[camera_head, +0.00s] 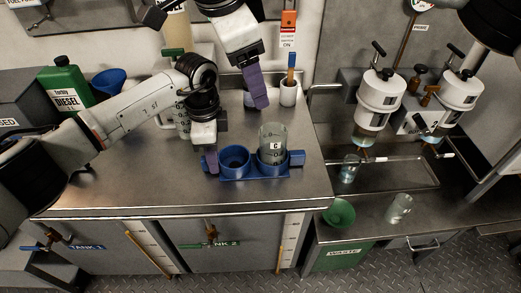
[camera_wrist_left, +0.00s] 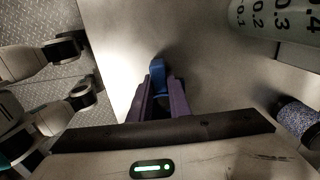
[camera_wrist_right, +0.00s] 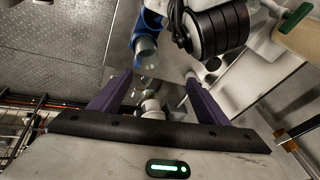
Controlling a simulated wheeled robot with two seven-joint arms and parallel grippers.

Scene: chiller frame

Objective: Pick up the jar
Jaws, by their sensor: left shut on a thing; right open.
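A clear graduated jar (camera_head: 273,143) labelled C stands upright in the right cup of a blue two-cup holder (camera_head: 254,178) on the steel counter. The holder's left cup looks empty. My left gripper (camera_head: 211,162) is at the holder's left end, shut on its blue handle (camera_wrist_left: 158,68). My right gripper (camera_head: 261,101) is open and empty, above and behind the jar, apart from it. Its spread fingers show in the right wrist view (camera_wrist_right: 150,95). Another graduated jar (camera_wrist_left: 276,20) shows in the left wrist view; my left arm partly hides what stands behind it in the head view.
A green diesel can (camera_head: 66,88) and blue funnel (camera_head: 108,82) stand at the left back. A green bowl (camera_head: 339,212) and clear beaker (camera_head: 399,208) sit on the lower right shelf. The front counter is clear.

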